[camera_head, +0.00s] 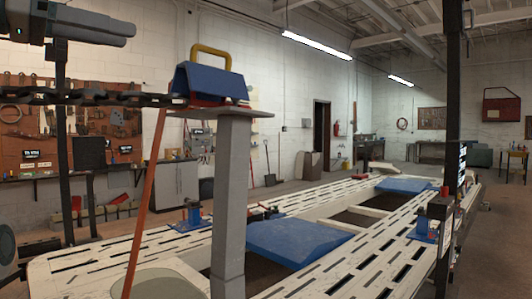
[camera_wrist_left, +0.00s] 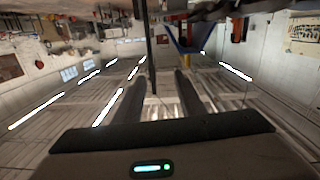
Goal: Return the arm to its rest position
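My left gripper (camera_head: 126,30) shows at the upper left of the head view, seen from the side and raised above the bench, pointing right. In the left wrist view its two dark fingers (camera_wrist_left: 158,82) stand apart with nothing between them, so it is open and empty. That view is upside down, with ceiling lights low in the picture. My right gripper is in neither view.
A grey tower post (camera_head: 231,200) rises from the white slotted frame bench (camera_head: 90,265). A blue block with a yellow handle (camera_head: 208,55) tops it, and a chain (camera_head: 90,97) runs left from it. Blue ramps (camera_head: 295,240) and a dark post (camera_head: 453,90) stand right.

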